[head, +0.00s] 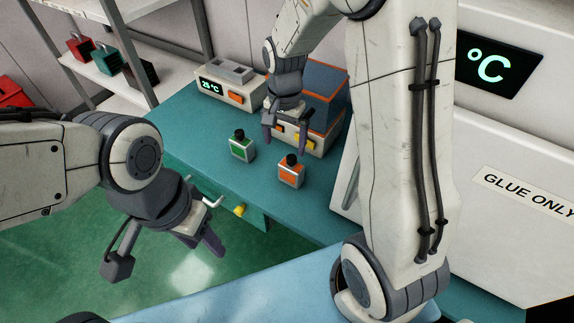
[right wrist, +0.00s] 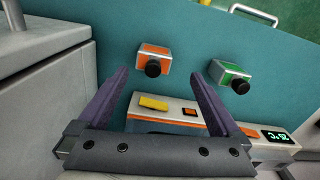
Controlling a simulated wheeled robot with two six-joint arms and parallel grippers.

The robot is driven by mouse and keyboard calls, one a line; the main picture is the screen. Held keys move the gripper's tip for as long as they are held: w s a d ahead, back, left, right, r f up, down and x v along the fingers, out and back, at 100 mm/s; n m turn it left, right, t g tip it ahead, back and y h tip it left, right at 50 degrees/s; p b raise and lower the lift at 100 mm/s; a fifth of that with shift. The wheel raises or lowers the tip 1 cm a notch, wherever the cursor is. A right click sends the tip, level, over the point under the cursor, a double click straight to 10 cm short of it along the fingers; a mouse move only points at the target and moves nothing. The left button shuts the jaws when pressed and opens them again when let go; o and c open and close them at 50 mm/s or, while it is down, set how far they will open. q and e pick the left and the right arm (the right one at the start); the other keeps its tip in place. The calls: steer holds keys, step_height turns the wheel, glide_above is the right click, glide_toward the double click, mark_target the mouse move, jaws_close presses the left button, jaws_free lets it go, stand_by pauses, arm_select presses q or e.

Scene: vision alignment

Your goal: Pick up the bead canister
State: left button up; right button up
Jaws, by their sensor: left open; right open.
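Two small square canisters with black caps stand upright on the teal bench (head: 195,130). One is green and white (head: 241,150), the other orange and white (head: 290,176). No readable label shows which is the bead canister. Both also show in the right wrist view, orange (right wrist: 152,54) and green (right wrist: 229,70). My right gripper (head: 286,146) is open and empty, above the bench and behind the canisters in the head view. In the right wrist view its fingers (right wrist: 160,82) are apart, with the orange canister beyond the gap.
A device with a temperature display (head: 228,92) and an orange-edged machine with a yellow button (head: 304,142) stand at the bench's back. A large white cabinet marked "GLUE ONLY" (head: 510,190) is at right. A shelf (head: 100,72) holds several coloured, weight-like objects.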

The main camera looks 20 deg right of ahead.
mark_target(291, 165)
steer(key=shift+w+d+f+m, duration=0.3)
steer(key=shift+d+f+m, duration=0.1)
steer(key=shift+d+f, duration=0.25)
steer(key=shift+w+d+f+m, duration=0.25)
steer(key=shift+d+f+m, duration=0.15)
steer(key=shift+d+f, duration=0.15)
step_height(291, 165, down, 4)
steer(key=shift+r+p, duration=0.2)
steer(key=shift+p, duration=0.15)
steer(key=f+p, duration=0.1)
steer(key=f, duration=0.3)
steer(key=shift+s+a+f+p, duration=0.1)
steer(key=shift+s+f+p, duration=0.15)
steer(key=shift+p, duration=0.1)
steer(key=shift+f, duration=0.65)
steer(key=shift+w, duration=0.1)
steer(key=c, duration=1.3)
steer(key=shift+r, duration=0.15)
